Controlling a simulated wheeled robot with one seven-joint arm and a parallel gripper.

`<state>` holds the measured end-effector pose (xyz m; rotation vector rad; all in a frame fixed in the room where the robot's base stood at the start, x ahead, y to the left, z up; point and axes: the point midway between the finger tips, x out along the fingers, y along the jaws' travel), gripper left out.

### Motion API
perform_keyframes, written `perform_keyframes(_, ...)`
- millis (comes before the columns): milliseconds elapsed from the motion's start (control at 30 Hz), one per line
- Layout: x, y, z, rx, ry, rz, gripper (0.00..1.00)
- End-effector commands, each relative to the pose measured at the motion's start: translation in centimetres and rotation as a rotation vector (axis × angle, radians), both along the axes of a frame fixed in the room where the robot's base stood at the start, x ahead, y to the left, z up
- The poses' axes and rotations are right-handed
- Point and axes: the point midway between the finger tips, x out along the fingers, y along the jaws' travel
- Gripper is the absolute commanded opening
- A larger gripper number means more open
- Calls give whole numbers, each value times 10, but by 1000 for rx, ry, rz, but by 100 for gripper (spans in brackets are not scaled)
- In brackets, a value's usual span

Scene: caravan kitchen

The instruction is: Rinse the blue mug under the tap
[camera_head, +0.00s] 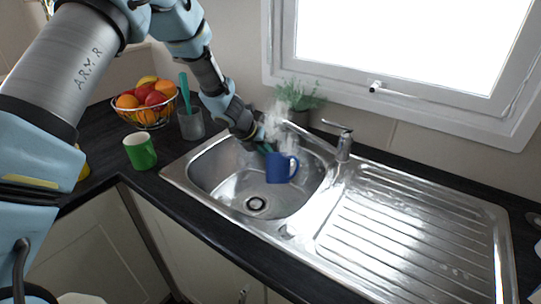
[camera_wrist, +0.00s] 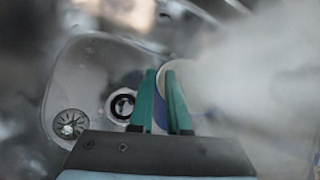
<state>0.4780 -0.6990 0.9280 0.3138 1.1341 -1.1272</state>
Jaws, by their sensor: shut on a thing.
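The blue mug (camera_head: 279,169) is held above the sink bowl (camera_head: 226,190), roughly upright, with its handle to the right. My gripper (camera_head: 266,148) is shut on the mug's far left side. In the wrist view the green fingers of my gripper (camera_wrist: 160,72) are close together at the mug's rim, and part of the blue mug (camera_wrist: 150,46) shows behind them. White steam hangs around my gripper and above the mug and blurs the wrist view. The tap lever (camera_head: 345,143) stands at the back of the sink, right of the mug. I cannot tell if water runs.
A green mug (camera_head: 140,151) stands on the counter left of the sink. Behind it are a fruit bowl (camera_head: 147,112) and a grey pot (camera_head: 191,125) with a utensil. A plant (camera_head: 299,97) stands behind the sink. The drainer (camera_head: 410,230) is clear.

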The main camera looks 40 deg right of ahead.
Motion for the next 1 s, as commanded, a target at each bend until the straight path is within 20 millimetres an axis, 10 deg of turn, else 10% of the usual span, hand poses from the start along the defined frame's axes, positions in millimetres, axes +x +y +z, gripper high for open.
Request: perform_keyframes(1000,-16,59,1,-1,0,0,0)
